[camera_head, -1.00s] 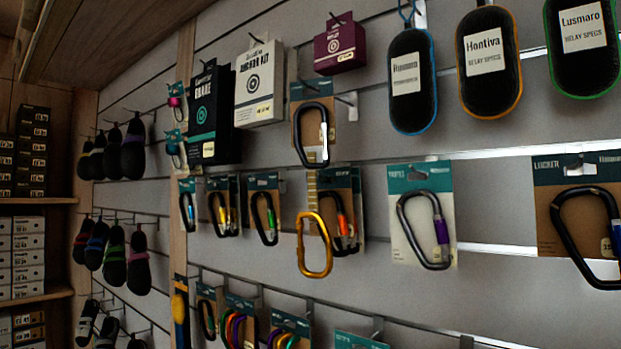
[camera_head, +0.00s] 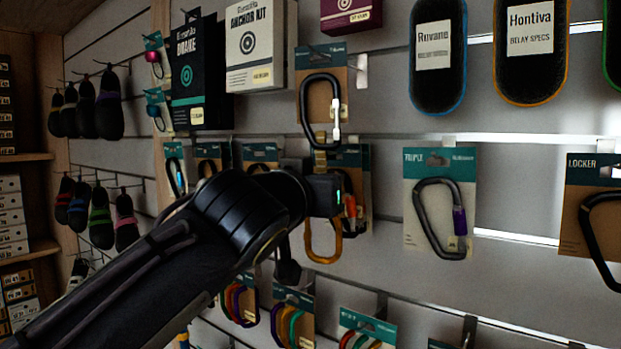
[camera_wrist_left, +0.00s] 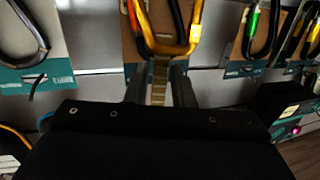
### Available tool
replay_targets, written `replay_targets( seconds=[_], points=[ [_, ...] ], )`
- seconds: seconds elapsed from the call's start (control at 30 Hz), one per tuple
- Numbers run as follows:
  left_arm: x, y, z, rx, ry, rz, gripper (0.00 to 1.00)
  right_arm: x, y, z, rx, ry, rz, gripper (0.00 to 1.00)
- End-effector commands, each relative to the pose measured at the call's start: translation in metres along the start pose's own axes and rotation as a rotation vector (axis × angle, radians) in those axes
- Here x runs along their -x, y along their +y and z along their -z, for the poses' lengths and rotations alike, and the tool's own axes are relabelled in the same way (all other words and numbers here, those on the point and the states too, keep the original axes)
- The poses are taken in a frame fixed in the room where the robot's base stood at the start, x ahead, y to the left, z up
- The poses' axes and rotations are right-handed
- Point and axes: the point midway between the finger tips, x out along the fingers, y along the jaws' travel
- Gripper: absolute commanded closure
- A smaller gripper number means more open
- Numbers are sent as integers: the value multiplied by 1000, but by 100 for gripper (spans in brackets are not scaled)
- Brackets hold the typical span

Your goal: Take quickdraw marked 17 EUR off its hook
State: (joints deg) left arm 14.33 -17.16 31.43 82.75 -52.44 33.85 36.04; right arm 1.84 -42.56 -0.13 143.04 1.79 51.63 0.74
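A quickdraw hangs on the wall in the head view: a dark upper carabiner (camera_head: 308,117) with a pale gate, a tan strap (camera_head: 320,159), and a gold lower carabiner (camera_head: 323,257). No 17 EUR mark is legible. My left gripper (camera_wrist_left: 159,88) is at the strap. In the left wrist view, which looks upside down, the strap (camera_wrist_left: 159,78) runs between its two dark fingers, with narrow gaps showing on both sides. The gold carabiner (camera_wrist_left: 165,48) lies just beyond the fingertips. In the head view my wrist hides part of the strap's surroundings. My right gripper is not in view.
Carded carabiners hang close behind and left of the strap, one with an orange gate (camera_head: 350,212). A carded grey carabiner with a purple gate (camera_head: 440,220) hangs to the right. An anchor kit box (camera_head: 255,45) hangs above left. Bare wall lies between the strap and the grey carabiner.

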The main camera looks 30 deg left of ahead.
Motion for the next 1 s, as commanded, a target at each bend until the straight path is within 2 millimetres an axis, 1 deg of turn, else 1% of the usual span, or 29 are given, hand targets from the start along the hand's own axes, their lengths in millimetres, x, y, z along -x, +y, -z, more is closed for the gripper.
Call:
replay_targets(
  seconds=[0.03, 0.1, 0.23, 0.37, 0.6, 0.63, 0.77, 0.8, 1.0],
  points=[
    [-9, 0, 2, 1, -5, 1, 78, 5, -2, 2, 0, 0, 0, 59],
    [-18, 0, 2, 0, -3, 0, 78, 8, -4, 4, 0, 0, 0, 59],
    [-31, 0, 1, 0, -3, 1, 78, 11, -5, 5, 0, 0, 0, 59],
    [-37, 0, 0, 1, -1, 0, 78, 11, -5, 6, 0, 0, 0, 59],
    [-37, 0, 0, 1, 0, 0, 78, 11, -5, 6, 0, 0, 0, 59],
    [-37, 0, 0, 1, -1, 0, 81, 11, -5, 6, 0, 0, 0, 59],
    [-37, 0, 0, 1, -1, 0, 98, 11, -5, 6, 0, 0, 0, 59],
    [-37, 0, 0, 1, -1, 0, 100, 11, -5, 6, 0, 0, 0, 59],
    [-37, 0, 1, 1, 0, 0, 100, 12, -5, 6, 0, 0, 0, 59]
  ],
)
